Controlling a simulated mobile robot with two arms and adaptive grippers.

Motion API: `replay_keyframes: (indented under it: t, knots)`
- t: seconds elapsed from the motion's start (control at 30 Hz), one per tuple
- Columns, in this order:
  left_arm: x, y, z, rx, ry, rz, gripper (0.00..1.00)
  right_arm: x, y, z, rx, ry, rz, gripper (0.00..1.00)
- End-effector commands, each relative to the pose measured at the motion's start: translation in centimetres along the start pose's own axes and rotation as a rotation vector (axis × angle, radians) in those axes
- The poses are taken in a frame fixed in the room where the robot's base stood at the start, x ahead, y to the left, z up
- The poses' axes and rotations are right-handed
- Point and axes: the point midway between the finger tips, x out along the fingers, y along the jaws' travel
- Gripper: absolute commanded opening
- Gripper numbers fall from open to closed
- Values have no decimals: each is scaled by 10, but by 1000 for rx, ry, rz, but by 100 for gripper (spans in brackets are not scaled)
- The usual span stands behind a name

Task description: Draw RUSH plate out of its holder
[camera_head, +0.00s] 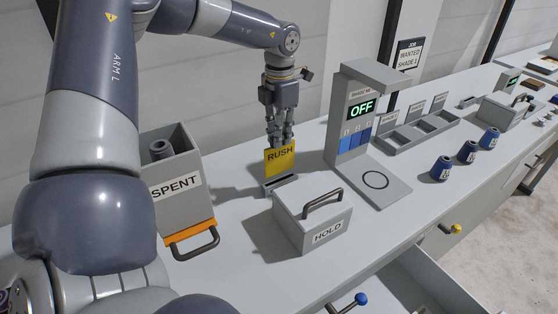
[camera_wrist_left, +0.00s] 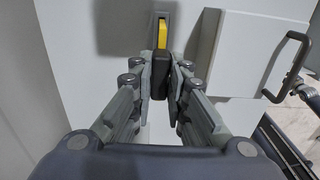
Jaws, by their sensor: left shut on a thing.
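The yellow RUSH plate (camera_head: 280,158) is upright in the head view, its lettering facing me. My left gripper (camera_head: 281,139) points down and is shut on the plate's top part. In the left wrist view the fingers (camera_wrist_left: 161,82) close on a dark grip, with the yellow plate (camera_wrist_left: 162,34) beyond it. The small grey holder (camera_head: 280,184) is on the bench directly below. Its dark slot shows under the plate's lower edge, and the plate appears raised out of it. The fingers hide the plate's top. My right gripper is not in view.
The SPENT bin (camera_head: 172,184) stands left of the holder. The HOLD box (camera_head: 313,222) with its handle is close in front on the right. A grey unit reading OFF (camera_head: 362,108) stands behind right. An open drawer (camera_head: 440,282) juts out below.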

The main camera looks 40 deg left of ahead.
Motion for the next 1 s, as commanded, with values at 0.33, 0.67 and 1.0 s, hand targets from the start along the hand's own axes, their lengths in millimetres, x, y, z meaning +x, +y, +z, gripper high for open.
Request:
replay_keyframes:
  t: [0.33,0.67,1.0]
  knots:
    - [-27,0,0,1,0,1,0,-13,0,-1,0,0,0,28]
    - [-51,0,0,0,0,0,0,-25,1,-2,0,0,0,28]
    - [-60,0,0,0,0,0,0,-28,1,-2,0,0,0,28]
